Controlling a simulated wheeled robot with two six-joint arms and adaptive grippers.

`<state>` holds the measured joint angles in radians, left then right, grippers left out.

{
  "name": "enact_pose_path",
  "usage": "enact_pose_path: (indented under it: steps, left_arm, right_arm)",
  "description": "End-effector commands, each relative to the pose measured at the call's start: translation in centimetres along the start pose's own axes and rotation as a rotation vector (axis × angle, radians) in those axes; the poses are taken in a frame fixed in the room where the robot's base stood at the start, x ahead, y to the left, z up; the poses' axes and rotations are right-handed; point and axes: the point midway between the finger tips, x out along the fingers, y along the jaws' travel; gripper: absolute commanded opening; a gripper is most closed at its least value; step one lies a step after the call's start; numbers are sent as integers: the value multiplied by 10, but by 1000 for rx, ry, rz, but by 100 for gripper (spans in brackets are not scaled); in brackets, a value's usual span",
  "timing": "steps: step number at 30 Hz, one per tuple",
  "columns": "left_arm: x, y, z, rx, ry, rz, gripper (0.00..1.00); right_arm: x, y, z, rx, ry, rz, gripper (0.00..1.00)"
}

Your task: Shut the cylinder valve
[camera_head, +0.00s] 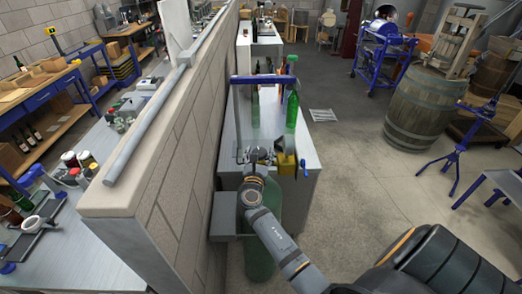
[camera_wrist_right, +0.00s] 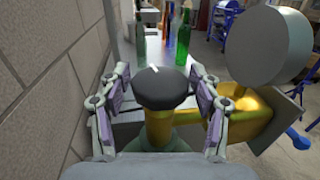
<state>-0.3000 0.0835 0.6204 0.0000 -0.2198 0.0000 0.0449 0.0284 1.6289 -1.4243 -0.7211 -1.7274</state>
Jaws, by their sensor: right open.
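The cylinder valve has a brass body (camera_wrist_right: 160,128) topped by a round black handwheel (camera_wrist_right: 162,90) with a small white mark on its far side. The green gas cylinder (camera_head: 261,262) stands upright below, partly hidden by my right arm. My right gripper (camera_head: 259,157) is over the valve. In the right wrist view its open fingers (camera_wrist_right: 160,84) stand left and right of the handwheel, with gaps visible at both sides. A grey round gauge or regulator (camera_wrist_right: 267,47) joins the brass on the right. My left gripper is not in view.
A block wall (camera_head: 160,190) runs close on the left. A metal bench (camera_head: 312,160) with green bottles (camera_head: 292,110) and a blue-topped frame (camera_head: 263,79) is just behind the valve. A barrel (camera_head: 427,105) and blue stand (camera_head: 457,150) are to the right; open floor lies between.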

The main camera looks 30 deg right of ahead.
Motion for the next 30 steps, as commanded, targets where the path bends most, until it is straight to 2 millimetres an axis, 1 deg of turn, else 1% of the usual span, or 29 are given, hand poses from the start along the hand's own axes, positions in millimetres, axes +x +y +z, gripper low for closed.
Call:
enact_pose_path:
  steps: [4, 13, 18, 30]
  left_arm:
    - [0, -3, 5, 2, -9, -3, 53]
    - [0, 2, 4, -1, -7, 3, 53]
    - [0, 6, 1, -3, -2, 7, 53]
    - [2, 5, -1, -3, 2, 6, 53]
  right_arm:
    - [0, 0, 0, 0, 0, 0, 64]
    - [0, 0, 0, 0, 0, 0, 23]
    - [0, 0, 0, 0, 0, -1, 22]
    - [0, 0, -1, 1, 1, -14, 22]
